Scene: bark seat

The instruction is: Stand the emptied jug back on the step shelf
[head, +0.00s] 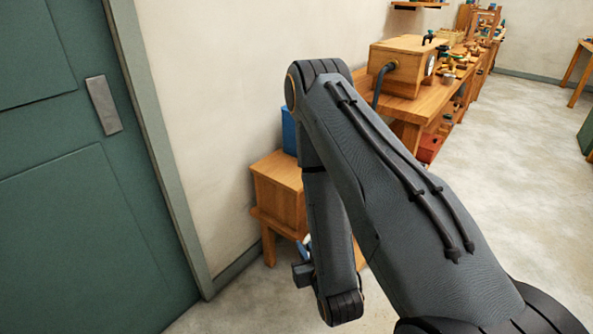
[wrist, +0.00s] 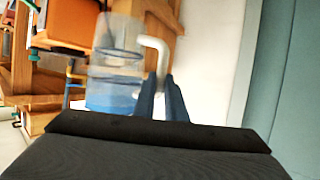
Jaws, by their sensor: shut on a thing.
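The jug (wrist: 112,68) is a see-through vessel with a blue tint at its lower part in the wrist view. Its pale bent handle (wrist: 158,48) is on its right side. My gripper (wrist: 161,80) is shut on the jug at this handle; the exact contact is blurred. In the head view my arm hides most of the jug and gripper. The wooden step shelf (head: 279,172) stands against the wall, partly behind my arm, with a higher and a lower step. In the wrist view wooden parts show behind the jug; whether they are the shelf I cannot tell.
A blue object (head: 289,130) shows at the back of the step shelf, partly hidden by my arm. A green door (head: 70,190) is at the left. A long workbench (head: 430,95) carries a wooden box (head: 405,62) and tools. Open floor (head: 520,170) lies at the right.

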